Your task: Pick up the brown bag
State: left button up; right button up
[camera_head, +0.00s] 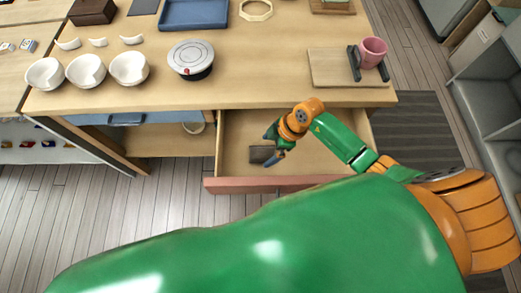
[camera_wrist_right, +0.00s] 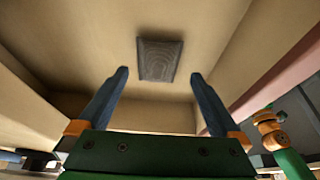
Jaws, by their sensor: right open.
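A small flat, dark grey-brown rectangular item (camera_head: 262,154) lies in the open drawer, and it is the only thing there that could be the brown bag. It also shows in the right wrist view (camera_wrist_right: 159,60), flat on the drawer bottom. My right gripper (camera_head: 271,147) is inside the drawer area, just at the item's right side in the head view. In the right wrist view its two blue fingers (camera_wrist_right: 158,78) are spread apart and empty, with the item beyond the gap between the tips. My left gripper is not in view.
The drawer's reddish front (camera_head: 240,185) and pale side walls surround the item. The wooden counter (camera_head: 250,90) above holds white bowls (camera_head: 86,70), a round white-topped pot (camera_head: 191,58), a blue tray (camera_head: 194,13) and a pink mug (camera_head: 373,50) on a board.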

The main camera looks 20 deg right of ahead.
aim_at(264, 153)
jog(key=x, duration=0.3)
jog(key=shift+s+d+b, duration=0.1)
jog(key=shift+b, duration=0.25)
jog(key=shift+w+f, duration=0.3)
jog(key=shift+w, duration=0.1)
jog(key=shift+s+r, duration=0.15)
jog(key=c, duration=0.8)
grip_shut()
